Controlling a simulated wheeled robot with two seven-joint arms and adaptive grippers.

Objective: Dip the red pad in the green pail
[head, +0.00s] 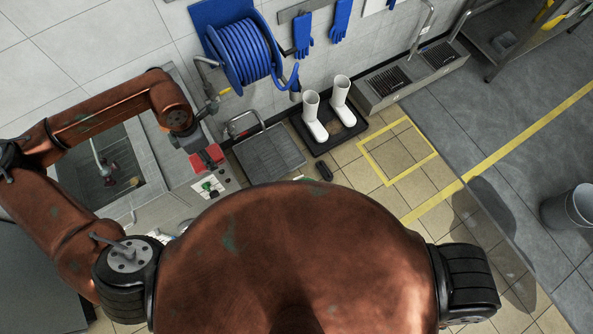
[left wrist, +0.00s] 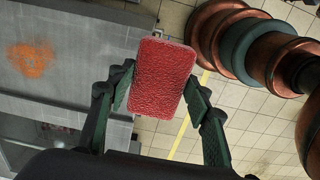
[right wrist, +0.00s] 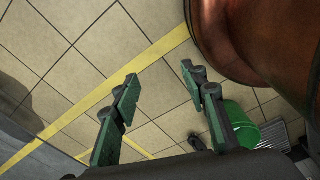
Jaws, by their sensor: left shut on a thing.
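The red pad (left wrist: 163,62) is a rounded block with a grainy surface. My left gripper (left wrist: 161,84) is shut on it, with one finger on each side. In the head view the pad (head: 208,157) is held out at the end of my left arm, close to the right edge of the sink unit. The green pail (right wrist: 243,124) shows in the right wrist view at the lower right, partly hidden behind a finger of my right gripper. I do not see the pail in the head view. My right gripper (right wrist: 160,76) is open and empty above the tiled floor.
A steel sink (head: 120,170) is at the left. White boots (head: 314,118) stand on a dark tray by the wall, near a blue hose reel (head: 243,55). A grey bucket (head: 570,207) stands at the far right. Tiled floor with yellow lines lies open between.

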